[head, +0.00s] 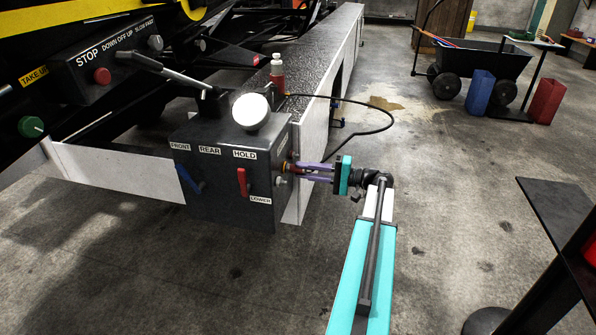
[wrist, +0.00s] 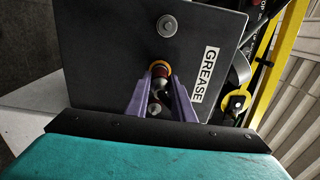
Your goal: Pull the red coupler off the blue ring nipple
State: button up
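The red coupler (wrist: 160,73) sits at the grey box's GREASE side, against an orange-yellow ring (wrist: 158,64). It also shows, small, in the head view (head: 291,168). No blue ring is visible in either view; the nipple itself is hidden behind the coupler. My gripper (wrist: 160,80) reaches straight toward the panel. Its two purple fingers lie on either side of the coupler, with their tips against it. In the head view my gripper (head: 300,170) is level at the box's right side.
A grey fitting (wrist: 167,26) is above the coupler, and another (wrist: 155,108) shows between my fingers. The grey control box (head: 225,205) carries levers. A black hose (head: 385,112) loops behind my gripper. A dark table (head: 560,215) stands at right; the floor between is open.

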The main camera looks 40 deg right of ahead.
grip_shut()
jog(key=shift+s+d, duration=0.45)
jog(key=shift+s, duration=0.1)
dwell(1.0)
jog(key=shift+v, duration=1.3)
